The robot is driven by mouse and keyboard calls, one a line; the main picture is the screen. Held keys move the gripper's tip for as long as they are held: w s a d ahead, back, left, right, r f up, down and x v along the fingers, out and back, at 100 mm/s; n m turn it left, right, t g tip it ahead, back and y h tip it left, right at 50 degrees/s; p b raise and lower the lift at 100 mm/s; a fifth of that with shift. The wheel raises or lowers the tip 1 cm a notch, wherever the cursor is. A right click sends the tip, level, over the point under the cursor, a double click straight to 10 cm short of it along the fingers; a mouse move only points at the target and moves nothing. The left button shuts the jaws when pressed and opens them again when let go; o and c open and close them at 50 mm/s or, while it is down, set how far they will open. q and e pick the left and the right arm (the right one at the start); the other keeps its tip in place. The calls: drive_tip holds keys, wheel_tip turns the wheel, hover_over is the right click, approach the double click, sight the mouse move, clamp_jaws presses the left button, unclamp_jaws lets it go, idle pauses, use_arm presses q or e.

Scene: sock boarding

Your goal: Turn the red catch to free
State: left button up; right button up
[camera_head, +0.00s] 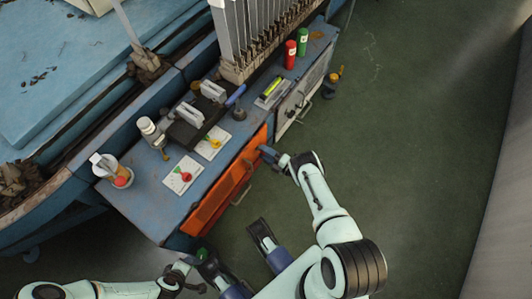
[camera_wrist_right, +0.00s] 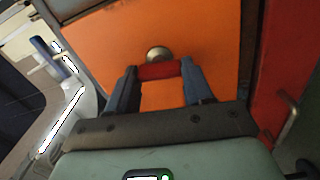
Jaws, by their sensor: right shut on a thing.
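The red catch (camera_wrist_right: 158,71) is a short red bar in front of a round metal knob (camera_wrist_right: 158,53) on an orange panel (camera_wrist_right: 205,40). In the right wrist view my right gripper (camera_wrist_right: 159,75) has one finger at each end of the bar and is shut on it. The bar lies nearly level across the picture. In the head view my right gripper (camera_head: 267,153) is at the orange cabinet front (camera_head: 228,185), and the catch is hidden there. My left gripper (camera_head: 197,272) is low in the head view, apart from the bench; its jaws are unclear.
The blue bench (camera_head: 150,205) carries white cards with red and yellow pieces, a dark block with metal handles, and red (camera_head: 290,55) and green (camera_head: 303,40) cans. A metal handle (camera_wrist_right: 288,118) stands out at the right of the wrist view. Green floor lies open to the right.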

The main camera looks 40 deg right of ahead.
use_arm(q)
drive_tip(key=shift+s+r, duration=0.1)
drive_tip(key=shift+s, duration=0.05)
use_arm(e)
drive_tip(key=shift+n, duration=0.7)
use_arm(q)
drive_tip(key=shift+d, duration=0.1)
use_arm(e)
drive_tip(key=shift+d, duration=0.1)
drive_tip(key=o, duration=1)
drive_tip(key=shift+o, duration=0.2)
use_arm(q)
drive_tip(key=shift+g+h, duration=0.3)
drive_tip(key=shift+g, duration=0.4)
drive_tip(key=s+r+p, duration=0.1)
drive_tip(key=s+d, duration=0.1)
drive_tip(key=s+d+r+p, duration=0.1)
drive_tip(key=s, duration=0.1)
drive_tip(key=shift+r+p, duration=0.35)
use_arm(e)
drive_tip(key=v, duration=1.3)
drive_tip(key=shift+s, duration=0.2)
